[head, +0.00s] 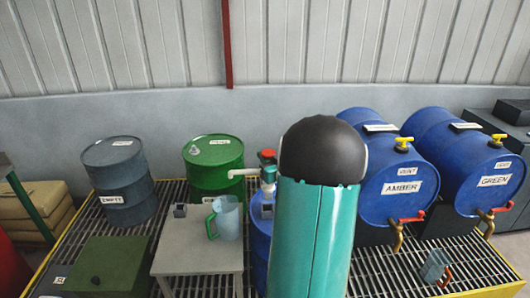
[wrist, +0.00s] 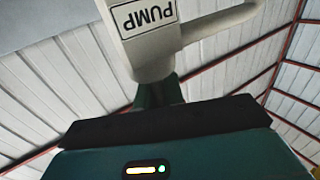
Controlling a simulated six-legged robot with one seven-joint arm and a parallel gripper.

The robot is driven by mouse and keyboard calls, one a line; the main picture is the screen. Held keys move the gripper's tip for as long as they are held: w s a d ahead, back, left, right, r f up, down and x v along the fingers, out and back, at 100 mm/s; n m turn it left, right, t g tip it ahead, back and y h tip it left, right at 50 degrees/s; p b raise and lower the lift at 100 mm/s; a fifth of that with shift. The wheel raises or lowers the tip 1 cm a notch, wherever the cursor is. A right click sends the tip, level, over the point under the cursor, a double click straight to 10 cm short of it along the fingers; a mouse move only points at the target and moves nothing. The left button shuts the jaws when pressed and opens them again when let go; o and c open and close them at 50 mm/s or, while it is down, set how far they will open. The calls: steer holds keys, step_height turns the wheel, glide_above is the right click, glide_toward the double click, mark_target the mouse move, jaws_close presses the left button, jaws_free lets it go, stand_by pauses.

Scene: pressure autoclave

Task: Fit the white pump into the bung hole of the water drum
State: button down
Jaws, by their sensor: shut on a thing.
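The white pump (head: 243,172) shows in the head view as a pale spout with a red-topped part beside it, just left of my arm. In the wrist view the pump (wrist: 155,45) is close up, with a PUMP label and its spout reaching right. A blue drum (head: 261,228) stands upright below the pump, mostly hidden by my arm. Its label and bung hole are not visible, so I cannot tell whether it is the water drum or whether the pump is in the hole.
A green drum (head: 213,160) and a grey EMPTY drum (head: 115,172) stand at left. A grey table (head: 195,262) bears a clear jug (head: 226,218). Blue AMBER (head: 393,205) and GREEN (head: 485,190) drums lie at right with taps. Another jug (head: 435,266) stands on the grating.

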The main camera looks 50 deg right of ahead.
steer(key=shift+w+f, duration=0.2)
steer(key=shift+f, duration=0.7)
steer(key=shift+s+f, duration=0.1)
steer(key=shift+f, duration=3.05)
steer(key=c, duration=1.4)
jaws_free()
steer(key=shift+f, duration=0.1)
steer(key=shift+c, duration=0.2)
steer(key=v, duration=1.3)
steer(key=shift+s, duration=0.4)
steer(key=shift+a, duration=0.1)
